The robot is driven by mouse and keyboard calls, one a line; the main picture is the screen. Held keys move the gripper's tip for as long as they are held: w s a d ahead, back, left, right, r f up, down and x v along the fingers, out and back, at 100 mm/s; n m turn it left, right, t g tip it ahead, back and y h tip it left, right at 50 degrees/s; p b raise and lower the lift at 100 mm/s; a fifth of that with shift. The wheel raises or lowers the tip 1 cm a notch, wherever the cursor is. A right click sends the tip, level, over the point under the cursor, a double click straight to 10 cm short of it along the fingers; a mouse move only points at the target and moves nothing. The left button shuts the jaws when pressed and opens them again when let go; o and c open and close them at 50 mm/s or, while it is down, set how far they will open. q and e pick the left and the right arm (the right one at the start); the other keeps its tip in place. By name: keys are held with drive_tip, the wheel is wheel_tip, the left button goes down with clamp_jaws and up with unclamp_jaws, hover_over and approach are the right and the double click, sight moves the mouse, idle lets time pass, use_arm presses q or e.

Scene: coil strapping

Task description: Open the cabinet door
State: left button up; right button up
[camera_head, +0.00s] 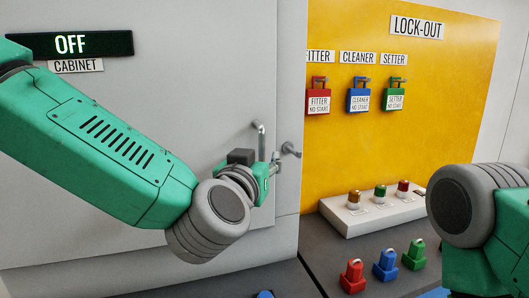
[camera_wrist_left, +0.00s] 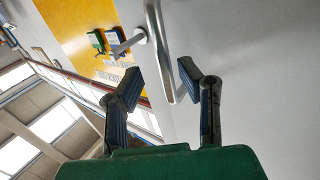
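The grey cabinet door (camera_head: 150,110) fills the left of the head view and looks closed. Its metal handle (camera_head: 260,140) is near the door's right edge. In the left wrist view the handle (camera_wrist_left: 160,45) is a bent bar running down between the two fingers. My left gripper (camera_head: 272,166) is at the handle, partly hidden by its own wrist. In the left wrist view its fingers (camera_wrist_left: 161,77) are apart, one on each side of the bar, with gaps visible. Part of my right arm shows at the right edge; its gripper is not in view.
A yellow lock-out board (camera_head: 440,90) with red, blue and green padlocks (camera_head: 359,98) is right of the cabinet. A button box (camera_head: 350,222) and several coloured objects (camera_head: 385,265) stand on the dark surface below. A grey peg (camera_head: 290,149) sticks out beside the handle.

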use_arm(q)
drive_tip(key=x, duration=0.2)
drive_tip(key=shift+w, duration=0.35)
drive_tip(key=shift+w+a, duration=0.15)
drive_tip(key=shift+a, duration=0.35)
drive_tip(key=c, duration=0.7)
drive_tip(key=shift+d, duration=0.4)
clamp_jaws()
